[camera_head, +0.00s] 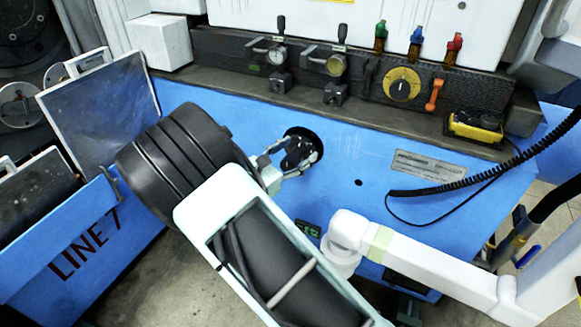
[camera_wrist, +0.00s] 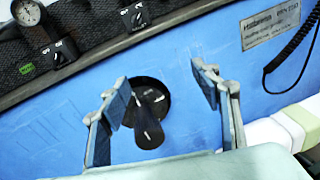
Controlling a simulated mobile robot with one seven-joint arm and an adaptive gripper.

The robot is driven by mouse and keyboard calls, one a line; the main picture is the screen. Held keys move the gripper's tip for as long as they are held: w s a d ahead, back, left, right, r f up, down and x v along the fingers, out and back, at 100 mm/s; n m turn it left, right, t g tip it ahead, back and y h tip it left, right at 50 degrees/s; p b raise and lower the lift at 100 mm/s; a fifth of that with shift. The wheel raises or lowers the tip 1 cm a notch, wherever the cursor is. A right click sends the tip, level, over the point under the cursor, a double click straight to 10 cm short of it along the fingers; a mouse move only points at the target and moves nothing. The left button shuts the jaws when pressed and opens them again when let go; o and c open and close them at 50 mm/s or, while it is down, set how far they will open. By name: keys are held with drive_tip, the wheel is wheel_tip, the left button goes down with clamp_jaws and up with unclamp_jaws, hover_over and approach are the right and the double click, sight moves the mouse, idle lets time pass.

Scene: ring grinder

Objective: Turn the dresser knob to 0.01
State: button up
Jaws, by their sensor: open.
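A black round knob (camera_head: 299,140) with a dark disc behind it is on the blue front panel in the head view. In the wrist view the knob (camera_wrist: 149,130) sticks out with white marks on it; no label on it is readable. My gripper (camera_head: 295,160) is in front of the knob in the head view and hides part of it. In the wrist view the fingers of my gripper (camera_wrist: 163,90) are spread on the left and right of the knob, with a gap on the right side; touching cannot be told.
A small green-digit display (camera_head: 308,228) is on the panel below; its number is unreadable. Above are two dial gauges (camera_head: 277,55), a yellow dial (camera_head: 402,84), an orange handle (camera_head: 434,95) and a yellow box (camera_head: 476,127). A black coiled cable (camera_head: 470,178) hangs at the right.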

sight(287, 168)
drive_tip(key=s+a+f+n+t+y+b, duration=0.1)
drive_tip(key=a+f+n+y, duration=0.15)
drive_tip(key=f, duration=0.35)
drive_tip(key=a+f+n+t+y+b, duration=0.1)
drive_tip(key=a+f+n+t, duration=0.1)
drive_tip(key=a+f+n, duration=0.3)
drive_tip(key=w+d, duration=0.1)
drive_tip(key=w, duration=0.2)
drive_tip(key=w+d+m, duration=0.1)
drive_tip(key=w+d, duration=0.1)
drive_tip(key=w, duration=0.1)
drive_tip(key=w+d+f+m+b, duration=0.1)
drive_tip(key=w+d, duration=0.1)
drive_tip(key=w, duration=0.1)
drive_tip(key=shift+w+f, duration=0.1)
drive_tip(key=shift+w, duration=0.2)
drive_tip(key=c, duration=1.2)
